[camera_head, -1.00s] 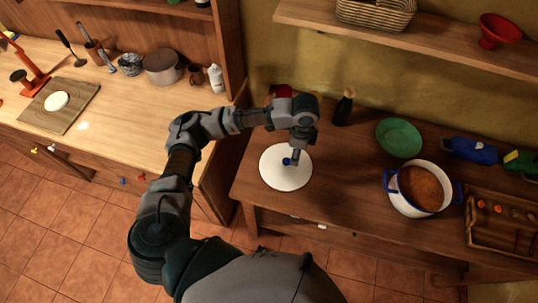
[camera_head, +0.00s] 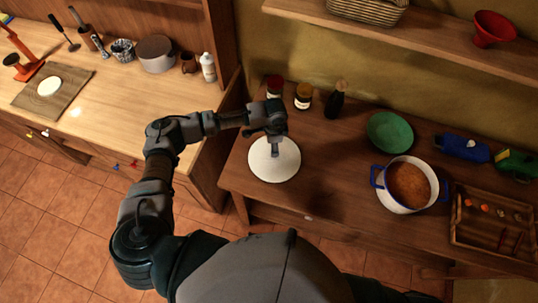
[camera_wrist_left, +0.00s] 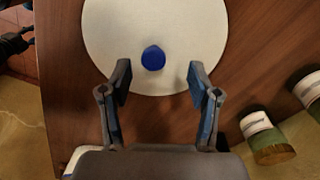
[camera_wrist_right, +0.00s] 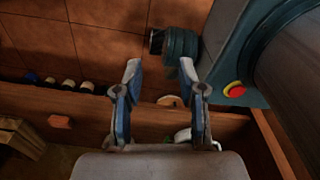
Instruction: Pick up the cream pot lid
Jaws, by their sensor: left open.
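The cream pot lid (camera_head: 262,172) is a flat round disc lying on the right-hand wooden counter. Its blue knob (camera_wrist_left: 153,58) shows in the left wrist view, where the lid (camera_wrist_left: 115,30) fills the upper middle. My left gripper (camera_head: 275,152) is above the lid in the head view and hides the knob there. In the left wrist view my left gripper (camera_wrist_left: 158,78) is open, with a finger on either side of the knob and gaps between. My right gripper (camera_wrist_right: 160,78) is open and empty in the right wrist view, away from the lid.
Jars (camera_head: 303,97) and a dark bottle (camera_head: 336,100) stand behind the lid. To the right are a green bowl (camera_head: 390,132), a white pot with blue handles (camera_head: 401,202) and a wooden tray (camera_head: 470,240). A shelf (camera_head: 420,50) overhangs the counter.

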